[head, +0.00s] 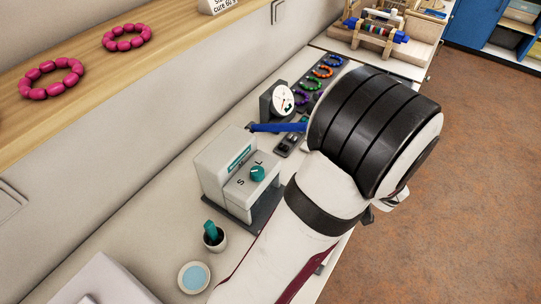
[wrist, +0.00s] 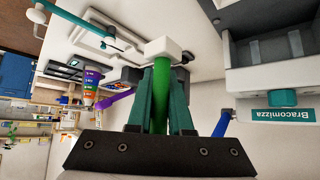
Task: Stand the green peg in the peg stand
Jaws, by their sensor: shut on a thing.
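In the wrist view my gripper (wrist: 163,72) is shut on the green peg (wrist: 165,88), which stands between its two teal fingers. A pale block (wrist: 163,49) shows at the peg's far end. I cannot tell whether it is part of the peg, touches it or lies apart. In the head view my gripper and the peg are hidden behind my arm. I cannot pick out the peg stand for certain in either view.
A round gauge (head: 283,99) and bead boards (head: 318,72) are behind. A cup (head: 214,243) and dish (head: 182,279) stand nearer.

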